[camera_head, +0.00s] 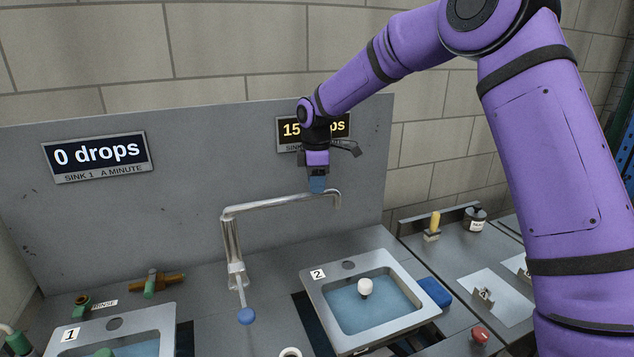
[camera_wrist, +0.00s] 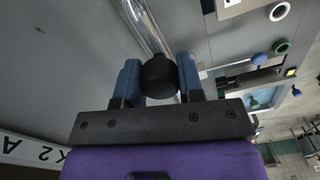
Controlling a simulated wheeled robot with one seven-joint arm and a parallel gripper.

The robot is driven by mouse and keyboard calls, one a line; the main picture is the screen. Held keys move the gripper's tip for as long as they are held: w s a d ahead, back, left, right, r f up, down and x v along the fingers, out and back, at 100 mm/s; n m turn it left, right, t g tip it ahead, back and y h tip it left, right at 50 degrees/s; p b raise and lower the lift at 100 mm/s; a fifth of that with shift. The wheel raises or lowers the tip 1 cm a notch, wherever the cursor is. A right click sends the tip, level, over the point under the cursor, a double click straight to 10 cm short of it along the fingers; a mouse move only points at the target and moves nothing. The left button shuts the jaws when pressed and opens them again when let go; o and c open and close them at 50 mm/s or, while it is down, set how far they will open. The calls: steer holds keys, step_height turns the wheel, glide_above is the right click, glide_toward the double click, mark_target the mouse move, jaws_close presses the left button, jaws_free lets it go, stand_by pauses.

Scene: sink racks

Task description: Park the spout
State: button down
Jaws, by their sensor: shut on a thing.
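The chrome spout (camera_head: 275,206) rises from a post between the two sinks and reaches right, its down-turned end (camera_head: 337,201) pointing toward the back of sink 2 (camera_head: 395,272). My gripper (camera_head: 317,186) is at the spout's arm, near its outer end. In the wrist view my gripper (camera_wrist: 160,82) has its blue fingers on both sides of a black round part (camera_wrist: 159,76), with the chrome spout (camera_wrist: 146,25) running behind it. The fingers are shut on the spout's end region. Sink 1 (camera_head: 165,318) is at the lower left, partly cut off.
A lever with a blue ball (camera_head: 246,316) stands at the post's foot. The sign of sink 1 (camera_head: 97,155) reads 0 drops; the sign of sink 2 (camera_head: 338,127) is partly hidden by my gripper. A white knob (camera_head: 365,287) is in sink 2.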

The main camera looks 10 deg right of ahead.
steer(key=shift+w+r, duration=0.15)
steer(key=shift+w, duration=0.05)
steer(key=c, duration=0.8)
jaws_free()
steer(key=shift+o, duration=0.2)
step_height(320, 180, up, 10)
steer(key=shift+r, duration=0.25)
